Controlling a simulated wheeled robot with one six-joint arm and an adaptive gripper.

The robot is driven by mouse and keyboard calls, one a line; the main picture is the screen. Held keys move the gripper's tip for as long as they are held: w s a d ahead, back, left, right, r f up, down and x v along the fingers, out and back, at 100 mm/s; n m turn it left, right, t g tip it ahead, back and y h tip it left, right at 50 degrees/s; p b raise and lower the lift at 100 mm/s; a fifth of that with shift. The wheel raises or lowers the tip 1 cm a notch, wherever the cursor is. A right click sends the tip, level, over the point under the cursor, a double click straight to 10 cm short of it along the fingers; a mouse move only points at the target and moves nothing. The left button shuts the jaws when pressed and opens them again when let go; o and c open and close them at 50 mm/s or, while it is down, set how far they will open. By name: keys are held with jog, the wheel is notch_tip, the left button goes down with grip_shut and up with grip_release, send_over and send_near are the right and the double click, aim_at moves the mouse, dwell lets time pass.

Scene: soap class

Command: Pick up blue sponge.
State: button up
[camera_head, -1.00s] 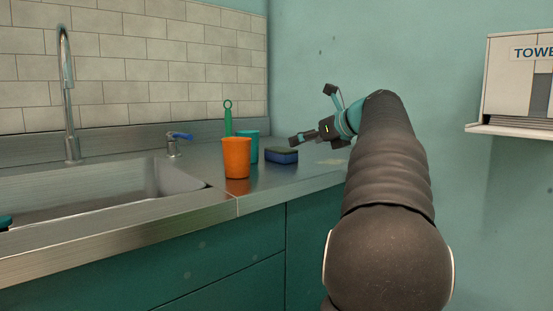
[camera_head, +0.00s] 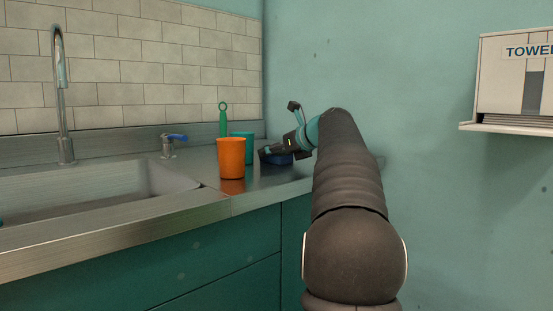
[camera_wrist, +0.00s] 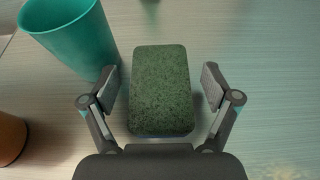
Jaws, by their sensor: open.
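The blue sponge (camera_head: 281,159) lies on the metal counter right of the cups, mostly hidden behind my gripper in the head view. In the wrist view the sponge (camera_wrist: 160,88) shows its dark green scouring top, with a thin bluish edge at the bottom. My gripper (camera_wrist: 160,82) is open, with one finger on the left and one on the right of the sponge. A gap shows on both sides, so the fingers do not appear to touch it. In the head view my gripper (camera_head: 265,153) is low over the counter at the sponge.
A teal cup (camera_wrist: 75,38) stands close to the left finger. An orange cup (camera_head: 231,158) stands farther left and nearer the front. A green-handled brush (camera_head: 223,120) rises behind it. The sink (camera_head: 90,195) is at left; a towel dispenser (camera_head: 514,85) hangs at right.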

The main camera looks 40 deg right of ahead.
jog(key=c, duration=0.9)
jog(key=shift+o, duration=0.2)
jog(key=shift+r, duration=0.15)
